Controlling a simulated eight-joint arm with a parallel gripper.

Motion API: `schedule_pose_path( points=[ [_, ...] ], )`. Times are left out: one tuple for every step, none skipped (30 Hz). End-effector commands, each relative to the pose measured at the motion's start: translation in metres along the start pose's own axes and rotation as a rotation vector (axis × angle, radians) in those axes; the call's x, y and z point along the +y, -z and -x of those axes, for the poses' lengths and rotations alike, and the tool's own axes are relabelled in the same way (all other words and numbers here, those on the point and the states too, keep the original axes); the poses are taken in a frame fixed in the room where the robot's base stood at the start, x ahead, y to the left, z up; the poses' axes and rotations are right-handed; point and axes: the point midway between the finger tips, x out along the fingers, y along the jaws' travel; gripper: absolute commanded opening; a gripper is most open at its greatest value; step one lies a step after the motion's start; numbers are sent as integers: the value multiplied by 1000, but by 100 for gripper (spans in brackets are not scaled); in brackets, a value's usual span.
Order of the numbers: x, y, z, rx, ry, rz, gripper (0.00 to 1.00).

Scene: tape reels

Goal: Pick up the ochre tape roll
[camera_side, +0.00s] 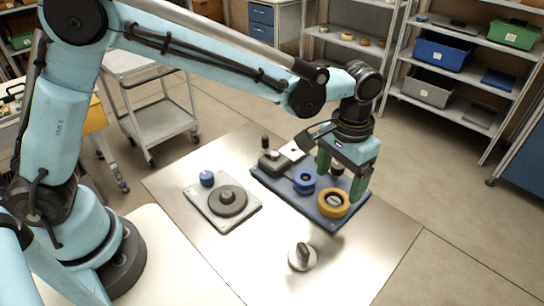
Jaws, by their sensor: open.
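The ochre tape roll (334,204) lies flat near the right front end of a dark blue tray (273,186) on the metal table. My gripper (341,184) points down over that end of the tray, with its green fingers spread apart and nothing seen between them. The right finger is close to the ochre roll's far right edge. The left finger is above and behind a blue roll (304,182), which lies left of the ochre one. I cannot tell whether either finger touches a roll.
A dark device and white piece (292,151) are at the tray's far left. A grey plate with a round disc (228,200) and a blue knob (207,178) sit to the left. A white round object (302,257) stands in front. The table's right front is clear.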

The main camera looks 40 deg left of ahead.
Motion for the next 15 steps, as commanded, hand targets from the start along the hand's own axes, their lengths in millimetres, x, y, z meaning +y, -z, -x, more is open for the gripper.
schedule_pose_path(
  points=[
    [0, 0, -2, 0, 0, 0, 82],
    [0, 0, -4, 0, 0, 0, 82],
    [0, 0, -6, 0, 0, 0, 82],
    [0, 0, -9, 0, 0, 0, 82],
    [0, 1, -12, 0, 0, 0, 82],
    [0, 1, -18, 0, 0, 0, 82],
    [0, 2, -22, 0, 0, 0, 82],
    [0, 2, -27, 0, 0, 0, 82],
    [0, 2, -33, 0, 0, 0, 82],
    [0, 2, -37, 0, 0, 0, 82],
    [0, 2, -41, 0, 0, 0, 82],
    [0, 2, -46, 1, -1, 0, 82],
    [0, 2, -48, 1, -1, 0, 82],
    [0, 2, -51, 1, -1, 0, 82],
    [0, 2, -53, 1, -1, 0, 82]
  ],
)
